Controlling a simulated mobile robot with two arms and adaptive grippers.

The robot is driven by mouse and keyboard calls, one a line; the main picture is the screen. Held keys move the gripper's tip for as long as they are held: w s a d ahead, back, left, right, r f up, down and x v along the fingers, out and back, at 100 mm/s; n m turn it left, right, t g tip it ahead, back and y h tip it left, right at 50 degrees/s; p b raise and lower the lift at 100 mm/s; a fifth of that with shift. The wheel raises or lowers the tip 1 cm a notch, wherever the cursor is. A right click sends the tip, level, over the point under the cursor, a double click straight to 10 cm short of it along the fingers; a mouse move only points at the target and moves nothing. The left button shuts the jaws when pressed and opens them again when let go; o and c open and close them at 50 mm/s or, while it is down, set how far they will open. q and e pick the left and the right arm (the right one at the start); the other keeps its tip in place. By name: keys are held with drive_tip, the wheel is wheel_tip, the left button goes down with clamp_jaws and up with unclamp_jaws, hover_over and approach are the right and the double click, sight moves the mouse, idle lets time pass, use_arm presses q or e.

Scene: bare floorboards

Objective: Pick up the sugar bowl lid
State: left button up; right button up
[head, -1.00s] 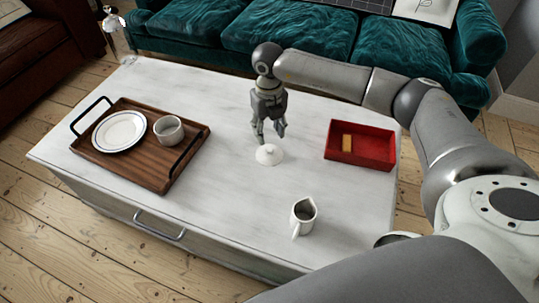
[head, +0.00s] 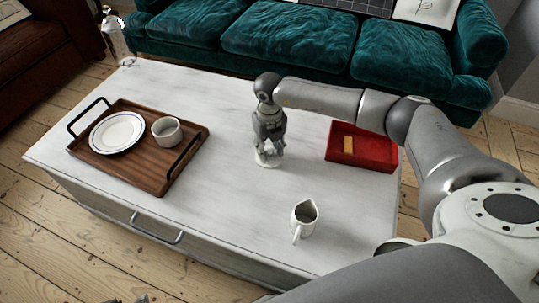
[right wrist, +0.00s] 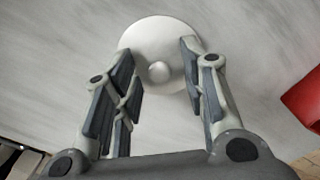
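The sugar bowl lid (head: 267,163) is a white disc with a round knob, lying on the white table. My right gripper (head: 269,150) points down over it and hides part of it in the head view. In the right wrist view the lid (right wrist: 158,32) shows whole knob and much of its disc. The open fingers of my right gripper (right wrist: 158,55) stand on either side of the knob, with gaps to it. Whether the fingertips touch the disc, I cannot tell. Small grey tips at the bottom edge of the head view look like my left gripper (head: 130,300), mostly cut off.
A red box (head: 377,160) with a yellow block stands right of the lid. A white pitcher (head: 303,222) stands nearer the front. A wooden tray (head: 165,178) with a plate and cup is on the left. Tabletop between tray and lid is clear.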

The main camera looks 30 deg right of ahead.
clamp_jaws()
drive_tip(key=shift+r, duration=0.1)
